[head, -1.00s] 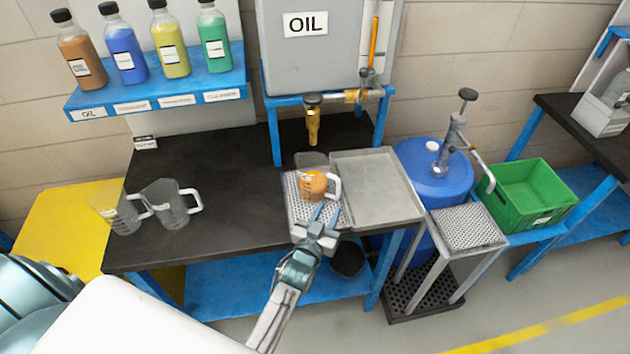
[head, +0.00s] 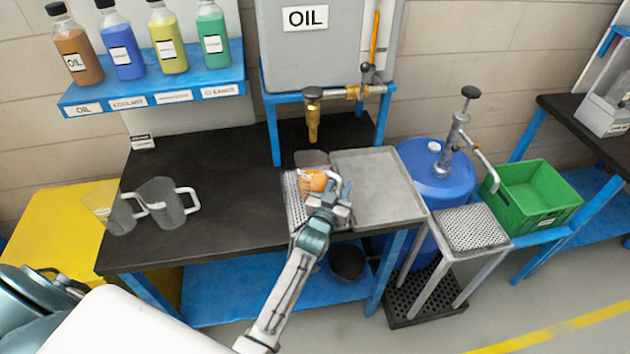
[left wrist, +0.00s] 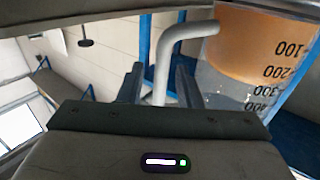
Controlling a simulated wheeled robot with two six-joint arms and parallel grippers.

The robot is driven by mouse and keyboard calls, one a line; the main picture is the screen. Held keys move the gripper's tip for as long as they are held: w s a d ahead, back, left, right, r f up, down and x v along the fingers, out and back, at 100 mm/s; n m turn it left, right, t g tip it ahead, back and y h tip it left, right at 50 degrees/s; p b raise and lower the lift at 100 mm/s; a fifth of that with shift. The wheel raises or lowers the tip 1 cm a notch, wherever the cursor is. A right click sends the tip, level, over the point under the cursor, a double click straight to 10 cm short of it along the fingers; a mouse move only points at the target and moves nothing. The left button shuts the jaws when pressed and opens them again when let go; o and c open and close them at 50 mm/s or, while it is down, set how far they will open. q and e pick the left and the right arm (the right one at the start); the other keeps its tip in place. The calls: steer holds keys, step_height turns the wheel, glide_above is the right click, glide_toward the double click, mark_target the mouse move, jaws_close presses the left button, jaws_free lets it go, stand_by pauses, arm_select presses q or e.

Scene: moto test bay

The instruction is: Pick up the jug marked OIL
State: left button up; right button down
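A clear jug (head: 313,181) with orange liquid stands on the perforated drip tray below the brass tap. In the left wrist view the jug (left wrist: 262,50) shows dark graduation numbers; no OIL mark is readable on it. My left gripper (head: 335,188) is at the jug's right side and hides part of it. In the left wrist view, the jug's grey handle (left wrist: 162,70) passes between the two fingers of my left gripper (left wrist: 160,85), with narrow gaps on both sides, so the gripper looks open around it. My right gripper is not in view.
Two empty clear jugs (head: 168,205) stand at the left of the black bench (head: 230,200). The grey OIL tank (head: 335,60) and its tap (head: 313,120) hang above the jug. A flat metal tray (head: 378,188) lies right of it. A blue drum (head: 440,172) stands farther right.

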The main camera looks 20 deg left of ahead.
arm_select(q)
jaws_close()
steer(key=shift+w+r, duration=0.1)
steer(key=shift+r, duration=0.15)
